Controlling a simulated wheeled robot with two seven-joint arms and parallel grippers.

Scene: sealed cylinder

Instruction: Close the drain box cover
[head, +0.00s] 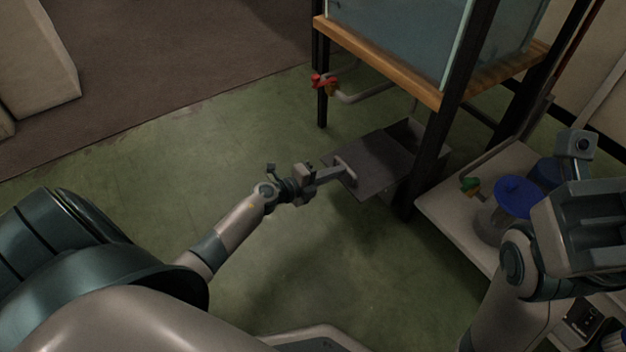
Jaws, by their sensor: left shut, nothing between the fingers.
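The drain box (406,185) is a grey box on the green floor under the tank stand. Its flat dark grey cover (375,163) lies over much of the top. Part of the box's inside shows at the far right of the cover. A pale handle (346,169) stands on the cover's left edge. My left gripper (332,174) is shut and empty, with its tips at the handle; I cannot tell whether they touch. My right gripper (590,228) is at the right edge, far from the box; its fingers cannot be made out.
The wooden stand (375,60) with black legs carries a glass tank (400,25) above the box. A red-handled valve (323,82) hangs at its left. The floor left of the box is clear.

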